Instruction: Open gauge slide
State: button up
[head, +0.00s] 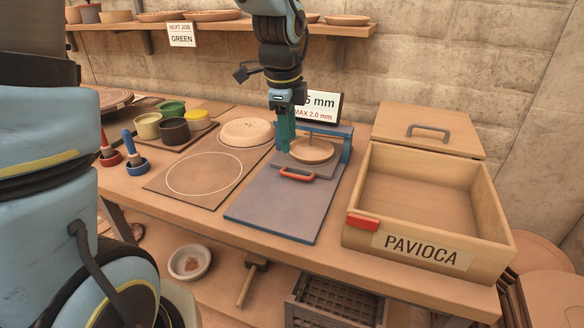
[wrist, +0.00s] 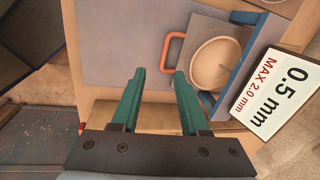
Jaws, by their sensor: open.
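The gauge slide (head: 325,171) is a small grey plate with a red handle (head: 297,176) on its front edge. It carries a round wooden disc (head: 312,151) and sits at the blue gauge frame (head: 346,146). The slide, its handle (wrist: 171,52) and the disc (wrist: 213,66) also show in the wrist view. My gripper (head: 285,149) has teal fingers, open and empty, pointing down near the frame's left side, behind and left of the handle. In the wrist view, the fingertips (wrist: 160,73) are apart from the handle. The frame's left part is hidden behind my gripper.
A grey board (head: 275,212) lies bare in front of the slide. A display (wrist: 266,90) reads 0.5 mm, MAX 2.0 mm. A wooden box marked PAVIOCA (head: 480,235) stands right. A circle-marked mat (head: 205,175) and several cups (head: 174,131) are left. A shelf (head: 215,29) runs behind.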

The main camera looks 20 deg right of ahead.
aim_at(297, 177)
jog(key=shift+m, duration=0.5)
jog(key=d+f, duration=0.1)
jog(key=f, duration=0.2)
jog(key=w+f+p, duration=0.1)
jog(key=f, duration=0.3)
jog(key=d+f, duration=0.1)
jog(key=f, duration=0.2)
jog(key=shift+w+d+f, duration=0.25)
jog(key=shift+d+f, duration=0.1)
grip_shut()
dwell(0.6)
